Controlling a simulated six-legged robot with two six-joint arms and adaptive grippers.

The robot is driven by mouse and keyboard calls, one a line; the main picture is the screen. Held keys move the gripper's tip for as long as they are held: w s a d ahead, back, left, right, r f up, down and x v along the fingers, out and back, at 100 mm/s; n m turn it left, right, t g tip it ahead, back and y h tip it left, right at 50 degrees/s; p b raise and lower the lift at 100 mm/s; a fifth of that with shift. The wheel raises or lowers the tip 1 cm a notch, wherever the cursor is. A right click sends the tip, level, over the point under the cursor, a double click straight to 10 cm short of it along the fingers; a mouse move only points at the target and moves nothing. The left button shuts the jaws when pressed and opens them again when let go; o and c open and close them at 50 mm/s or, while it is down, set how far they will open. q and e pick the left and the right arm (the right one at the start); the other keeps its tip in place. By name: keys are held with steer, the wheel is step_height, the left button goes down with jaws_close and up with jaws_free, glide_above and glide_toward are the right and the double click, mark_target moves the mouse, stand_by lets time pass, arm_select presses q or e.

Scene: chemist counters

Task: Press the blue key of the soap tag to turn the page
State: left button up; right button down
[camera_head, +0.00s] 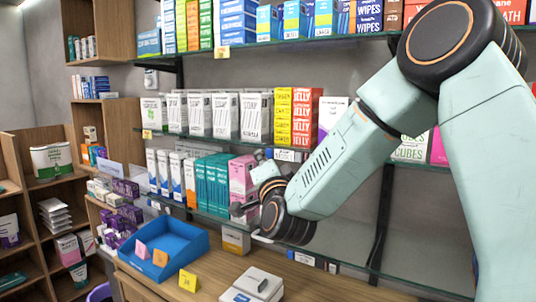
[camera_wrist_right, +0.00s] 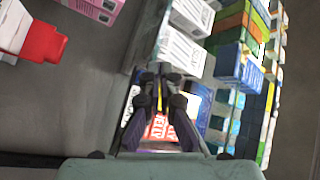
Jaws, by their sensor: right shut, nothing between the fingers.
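White boxes lettered SOAP (camera_head: 228,115) stand on the middle glass shelf in the head view. A small shelf-edge tag (camera_head: 287,155) sits to their lower right, below the orange and yellow jelly boxes (camera_head: 297,116). Its text and any blue key are too small to make out, and I cannot tell whether it is the soap tag. My right gripper (camera_head: 243,196) is in front of the lower shelf, below and left of that tag. In the right wrist view its fingers (camera_wrist_right: 161,95) are together and empty, with jelly boxes (camera_wrist_right: 160,128) behind them. My left gripper is out of view.
A blue tray (camera_head: 190,258) with pink and orange cards stands on the wooden counter, beside a yellow card (camera_head: 188,281) and a white device (camera_head: 258,283). Teal boxes (camera_head: 212,184) and a pink box (camera_head: 243,172) stand close to the right gripper.

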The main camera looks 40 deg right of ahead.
steer(key=shift+w+d, duration=0.2)
steer(key=shift+d, duration=0.25)
steer(key=shift+w+d, duration=0.2)
steer(key=shift+d, duration=0.25)
stand_by(1.3)
steer(key=shift+a, duration=0.1)
steer(key=shift+s+a+b, duration=0.3)
steer(key=shift+s+a, duration=0.1)
steer(key=shift+a, duration=0.35)
steer(key=shift+s+a+b, duration=0.2)
steer(key=shift+s+a, duration=0.1)
steer(key=shift+a, duration=0.45)
steer(key=shift+s+a+b, duration=0.2)
steer(key=shift+s+a, duration=0.15)
steer(key=shift+a, duration=0.45)
steer(key=shift+s+a+b, duration=0.2)
steer(key=shift+s+a, duration=0.1)
steer(key=shift+a, duration=0.45)
steer(key=shift+f, duration=0.15)
